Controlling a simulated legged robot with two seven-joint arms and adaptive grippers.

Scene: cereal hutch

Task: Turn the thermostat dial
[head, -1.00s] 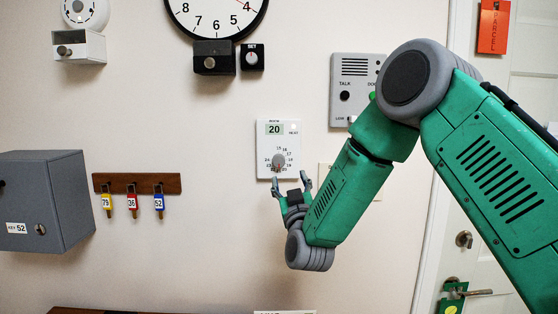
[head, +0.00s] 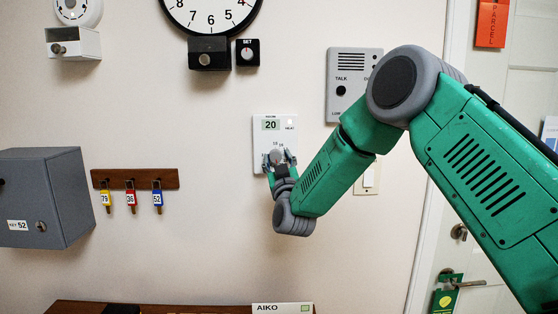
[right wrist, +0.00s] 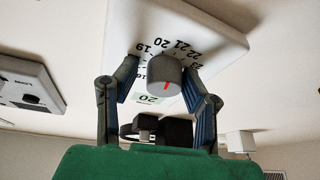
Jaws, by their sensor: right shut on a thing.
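The thermostat (head: 260,137) is a white wall plate with a green display reading 20. Its round grey dial (head: 277,154) is partly hidden by my right gripper (head: 279,160). In the right wrist view the dial (right wrist: 163,76) has a red pointer mark, with numbers around it on the plate (right wrist: 222,45). My right gripper (right wrist: 163,82) comes from below and is shut on the dial, one finger on each side. My left gripper is not in view.
An intercom panel (head: 340,110) is right of the thermostat, with a light switch (head: 369,178) below it behind my right arm. A clock (head: 211,12) hangs above left. A key rack (head: 135,179) and a grey box (head: 40,198) are at left. A door is at right.

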